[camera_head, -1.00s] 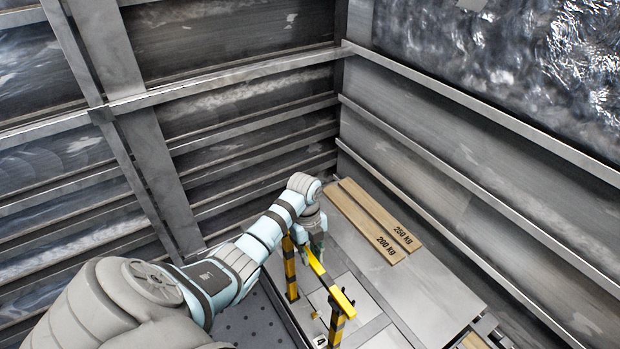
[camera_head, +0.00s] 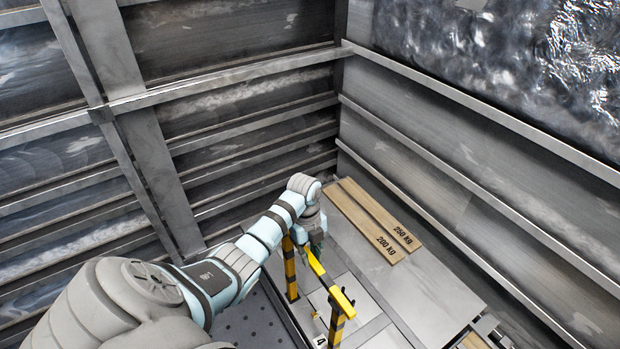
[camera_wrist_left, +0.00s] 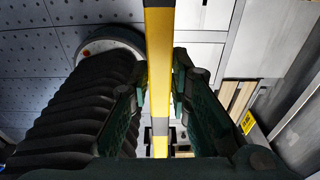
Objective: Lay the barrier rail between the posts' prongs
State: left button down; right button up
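The yellow barrier rail (camera_head: 342,299) lies across the tops of two yellow-and-black posts, the far post (camera_head: 291,270) and the near post (camera_head: 336,326). In the left wrist view the rail (camera_wrist_left: 159,60) runs lengthwise between my fingers. Dark upright parts, probably prongs, show on both sides of its lower end there. My left gripper (camera_head: 317,246) is over the rail close to the far post. In the left wrist view its fingers (camera_wrist_left: 160,75) stand on either side of the rail, with narrow gaps. The far prongs are hidden by my gripper. My right gripper is out of view.
Two wooden planks (camera_head: 374,220), marked 200 kg and 250 kg, lie on the grey deck right of my gripper. Slatted metal walls (camera_head: 250,110) close in the left and right. A dark perforated plate (camera_head: 245,320) lies left of the posts.

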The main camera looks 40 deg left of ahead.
pick_arm(q)
jog(key=c, duration=1.4)
grip_release()
jog(key=r, duration=0.5)
jog(key=a+r, duration=0.1)
jog(key=r, duration=0.1)
jog(key=shift+w+r, duration=0.1)
jog(key=shift+r, duration=0.15)
